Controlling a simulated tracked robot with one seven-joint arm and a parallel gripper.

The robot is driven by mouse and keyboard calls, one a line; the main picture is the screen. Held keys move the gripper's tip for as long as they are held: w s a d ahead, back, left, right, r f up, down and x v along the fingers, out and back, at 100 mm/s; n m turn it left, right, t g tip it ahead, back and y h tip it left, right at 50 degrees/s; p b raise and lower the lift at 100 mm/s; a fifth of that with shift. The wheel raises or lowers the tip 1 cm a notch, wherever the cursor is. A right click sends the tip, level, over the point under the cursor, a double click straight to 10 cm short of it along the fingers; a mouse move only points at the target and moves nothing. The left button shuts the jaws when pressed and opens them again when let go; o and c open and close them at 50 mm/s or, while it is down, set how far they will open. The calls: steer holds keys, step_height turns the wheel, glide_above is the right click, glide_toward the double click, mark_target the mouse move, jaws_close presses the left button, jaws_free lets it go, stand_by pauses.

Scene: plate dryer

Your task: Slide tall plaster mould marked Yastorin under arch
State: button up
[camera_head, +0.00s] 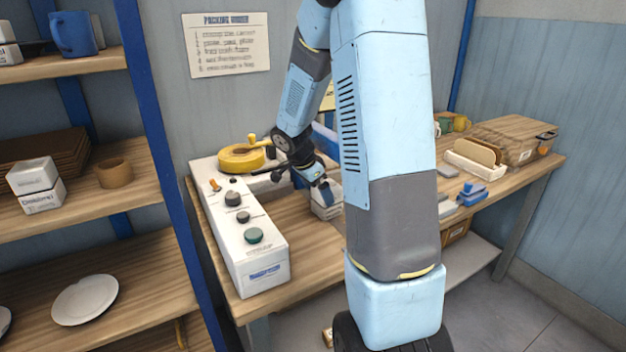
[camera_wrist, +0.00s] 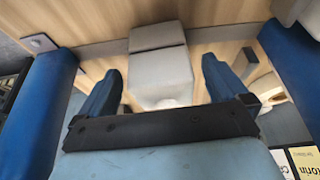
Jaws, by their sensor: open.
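My gripper (camera_head: 318,190) reaches down over the wooden bench, beside the white control box. In the wrist view my gripper (camera_wrist: 160,72) is open, with one blue finger on each side of a pale grey-white block (camera_wrist: 162,75). A seam crosses the block, and I see no marking on its visible faces. In the head view a pale block (camera_head: 327,210) shows just below the gripper, partly hidden by my arm. Blue uprights, possibly the arch, stand at left (camera_wrist: 38,115) and right (camera_wrist: 293,75) in the wrist view. A label ending in "torin" (camera_wrist: 306,160) is cut off at lower right.
The white control box (camera_head: 262,262) with knobs and a yellow ring (camera_head: 241,158) borders the left side of the bench. Shelves (camera_head: 110,255) stand at left. My arm hides the bench middle.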

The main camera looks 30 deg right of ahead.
mark_target(319, 207)
steer(key=shift+x, duration=1.6)
steer(key=c, duration=1.4)
